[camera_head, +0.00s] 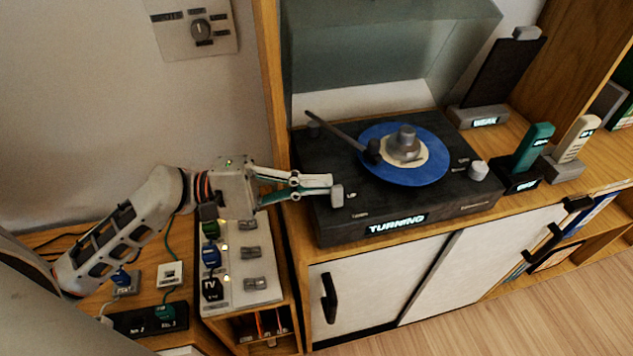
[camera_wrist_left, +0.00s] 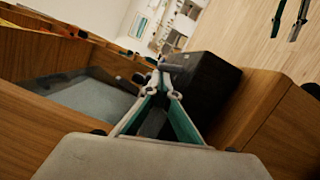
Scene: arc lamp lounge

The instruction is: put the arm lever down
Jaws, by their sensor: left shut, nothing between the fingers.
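The turntable (camera_head: 400,212) is a black box with a blue record (camera_head: 420,173) and a lit front label. It also shows as a dark box in the left wrist view (camera_wrist_left: 210,90). Its arm lever (camera_head: 337,197) is a small grey tab at the front left, beside a small "UP" label. A dark tonearm (camera_head: 338,133) reaches over the record's left side. My left gripper (camera_head: 328,189) is shut and empty. Its tips are right at the lever; I cannot tell whether they touch it. In the left wrist view the closed fingertips (camera_wrist_left: 160,75) point toward the turntable. My right gripper is not in view.
A tinted raised lid (camera_head: 385,45) stands behind the turntable. A grey switch panel (camera_head: 240,285) with plugs lies below my left gripper. A wooden post (camera_head: 270,80) rises close to my wrist. Handheld devices in stands (camera_head: 530,150) are at the right.

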